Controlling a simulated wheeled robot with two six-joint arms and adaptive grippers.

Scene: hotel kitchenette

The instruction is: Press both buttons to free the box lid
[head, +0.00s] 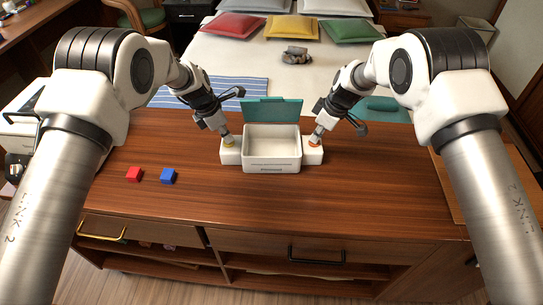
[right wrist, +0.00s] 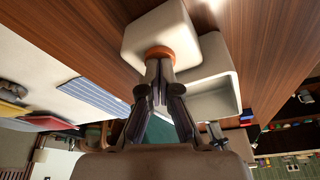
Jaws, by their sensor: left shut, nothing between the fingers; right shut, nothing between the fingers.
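A white box (head: 272,166) stands on the wooden counter with its teal lid (head: 272,110) raised at the back; the box looks empty. A white block with a yellow button (head: 229,140) adjoins its left side, and one with an orange button (head: 315,141) adjoins its right side. My left gripper (head: 226,133) is shut, its tips at the yellow button. My right gripper (head: 318,132) is shut, its tips at the orange button. In the right wrist view the shut fingertips (right wrist: 160,62) meet the orange button (right wrist: 159,52). I cannot tell how far either button is pressed.
A red cube (head: 134,174) and a blue cube (head: 168,176) lie on the counter (head: 330,205) left of the box. The counter in front of the box is clear. A bed (head: 260,58) with cushions stands behind. Drawers with handles are below the counter's front edge.

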